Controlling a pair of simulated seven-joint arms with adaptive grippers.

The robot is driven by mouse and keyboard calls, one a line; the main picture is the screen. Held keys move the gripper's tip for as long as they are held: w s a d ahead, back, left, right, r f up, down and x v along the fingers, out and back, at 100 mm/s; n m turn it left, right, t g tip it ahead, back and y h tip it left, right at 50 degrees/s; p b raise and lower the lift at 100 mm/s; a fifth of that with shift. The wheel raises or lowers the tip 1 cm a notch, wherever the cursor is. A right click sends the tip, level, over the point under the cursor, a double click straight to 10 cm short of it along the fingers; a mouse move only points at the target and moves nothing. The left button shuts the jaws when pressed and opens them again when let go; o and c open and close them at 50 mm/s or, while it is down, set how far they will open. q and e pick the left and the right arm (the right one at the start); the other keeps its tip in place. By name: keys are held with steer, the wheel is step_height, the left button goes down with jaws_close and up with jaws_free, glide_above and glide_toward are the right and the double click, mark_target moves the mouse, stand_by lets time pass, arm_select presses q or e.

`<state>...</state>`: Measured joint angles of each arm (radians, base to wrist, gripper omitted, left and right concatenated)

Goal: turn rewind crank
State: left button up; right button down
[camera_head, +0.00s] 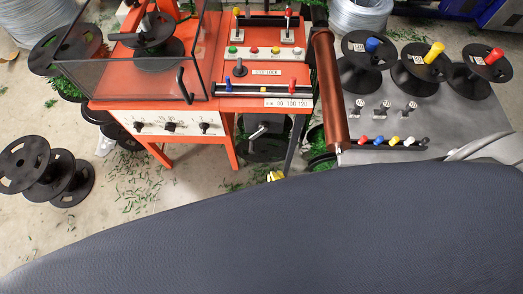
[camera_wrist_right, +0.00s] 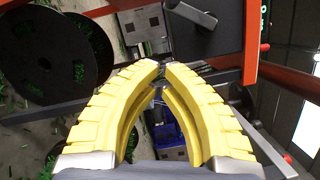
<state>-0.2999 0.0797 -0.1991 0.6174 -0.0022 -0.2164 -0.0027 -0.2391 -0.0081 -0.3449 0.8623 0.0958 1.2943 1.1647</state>
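A grey crank lever (camera_head: 258,132) shows under the orange machine table, in front of a dark spool; I take it to be the rewind crank. My right gripper (camera_head: 275,175) shows only as a small yellow patch just below and right of the lever, apart from it. In the right wrist view the two yellow fingers (camera_wrist_right: 162,66) curve together, with their tips almost meeting and nothing visible between them. A grey cylindrical handle (camera_wrist_right: 192,16) lies beyond the tips at the top of that view; I cannot tell if it is the crank. My left gripper is out of view.
The orange machine (camera_head: 172,127) has a clear guard box and knobs. A copper-coloured roller (camera_head: 330,90) stands right of it. A grey table (camera_head: 440,115) holds black spools with coloured handles. Loose spools (camera_head: 48,170) and green scraps lie on the floor at left. A large dark surface covers the bottom.

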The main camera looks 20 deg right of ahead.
steer(key=w+a+r+m, duration=0.1)
steer(key=w+a+r, duration=0.1)
steer(key=w, duration=0.9)
steer(key=shift+a+r, duration=0.15)
steer(key=shift+r, duration=0.2)
stand_by(0.4)
steer(key=shift+w+a+m, duration=0.1)
steer(key=shift+a+m, duration=0.2)
steer(key=shift+m, duration=0.2)
